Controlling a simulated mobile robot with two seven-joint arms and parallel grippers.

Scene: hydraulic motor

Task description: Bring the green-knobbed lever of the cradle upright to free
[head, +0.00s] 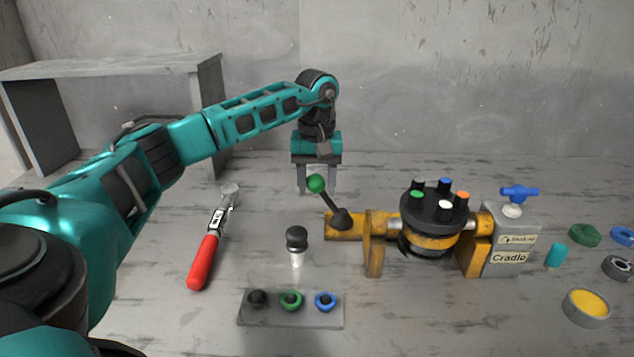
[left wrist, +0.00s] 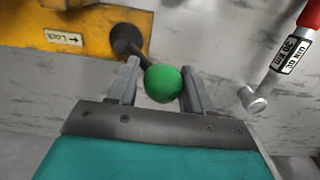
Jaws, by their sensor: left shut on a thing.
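The cradle (head: 374,255) is a yellow frame with a grey block at its right end, holding a round black motor (head: 432,207) with several coloured plugs. Its lever (head: 328,202) rises from a dark pivot at the left end and leans up and to the left, tipped by a green knob (head: 316,183). My left gripper (head: 317,190) points down with its fingers either side of the knob. In the left wrist view, the green knob (left wrist: 164,84) sits between the fingers (left wrist: 161,72), held by them. A label reading "Lock" is on the yellow frame. My right gripper is out of view.
A red-handled torque wrench (head: 204,258) lies left of the cradle. A dark-knobbed post (head: 296,240) and a grey plate with rings (head: 291,318) are in front. A blue handle (head: 518,193) tops the grey block. Loose rings and a yellow-filled cup (head: 587,307) lie right.

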